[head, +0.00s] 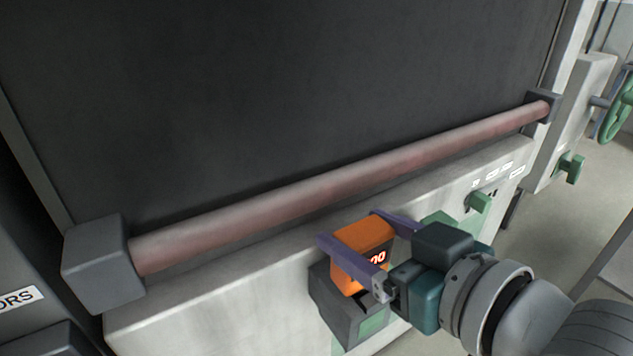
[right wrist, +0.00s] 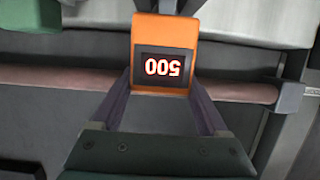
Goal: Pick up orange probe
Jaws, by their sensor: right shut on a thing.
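The orange probe (head: 362,238) is a boxy orange body with a dark display that shows a red-white 500. In the head view it stands at or in a dark grey holder (head: 340,308) on the front of the pale cabinet. My right gripper (head: 350,232) has its two purple fingers on either side of the probe and is shut on it. In the right wrist view the probe (right wrist: 165,50) sits between the fingertips, its display facing the camera upside down. Whether the probe's base is clear of the holder I cannot tell. My left gripper is not in view.
A long reddish bar (head: 340,187) runs across the dark panel (head: 270,90) just behind the probe. A green knob (head: 480,201) sticks out of the cabinet to the right. A green handwheel (head: 617,108) is at the far right. Floor shows at right.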

